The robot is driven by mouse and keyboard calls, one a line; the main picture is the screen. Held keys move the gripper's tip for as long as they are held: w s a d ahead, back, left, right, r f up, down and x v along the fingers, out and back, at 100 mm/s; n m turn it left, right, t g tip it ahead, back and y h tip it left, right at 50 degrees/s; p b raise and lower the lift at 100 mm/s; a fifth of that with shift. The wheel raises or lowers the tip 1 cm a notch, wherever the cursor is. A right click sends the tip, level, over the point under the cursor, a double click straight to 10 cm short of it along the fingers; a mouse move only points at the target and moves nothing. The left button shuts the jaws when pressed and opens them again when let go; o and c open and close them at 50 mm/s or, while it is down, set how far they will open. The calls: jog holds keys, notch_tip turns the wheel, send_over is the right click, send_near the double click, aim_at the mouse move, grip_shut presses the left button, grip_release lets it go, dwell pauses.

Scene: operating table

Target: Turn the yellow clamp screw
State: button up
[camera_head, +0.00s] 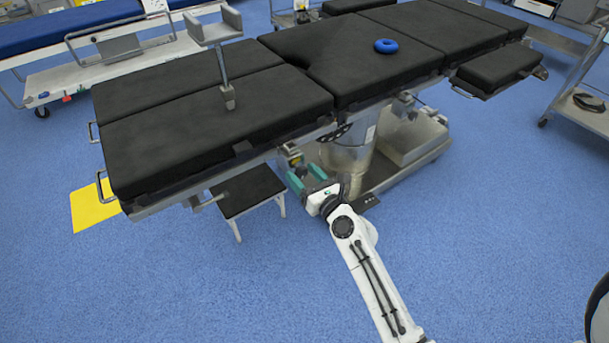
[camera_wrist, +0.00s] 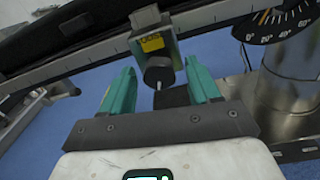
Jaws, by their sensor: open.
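The clamp (camera_wrist: 146,20) is a grey block on the table's side rail, with a yellow label (camera_wrist: 152,43) on it. A dark round knob (camera_wrist: 158,76) with a small light pin hangs below the label; I see no yellow on the knob itself. In the head view the clamp (camera_head: 292,152) is small, on the near edge of the table. My gripper (camera_wrist: 161,72) has two teal fingers, open and empty. In the wrist view the knob appears between the fingertips, with gaps on both sides; I cannot tell the depth. In the head view my gripper (camera_head: 307,176) is just below the clamp.
The black-padded operating table (camera_head: 190,120) stands above, its metal side rail (camera_wrist: 90,60) running past the clamp. A round angle dial (camera_wrist: 285,22) and the metal column (camera_head: 346,160) are right of it. A small black step (camera_head: 248,190) stands left. Blue floor is free in front.

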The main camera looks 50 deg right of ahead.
jog(key=shift+c, duration=0.4)
jog(key=c, duration=1)
jog(key=shift+o, duration=0.2)
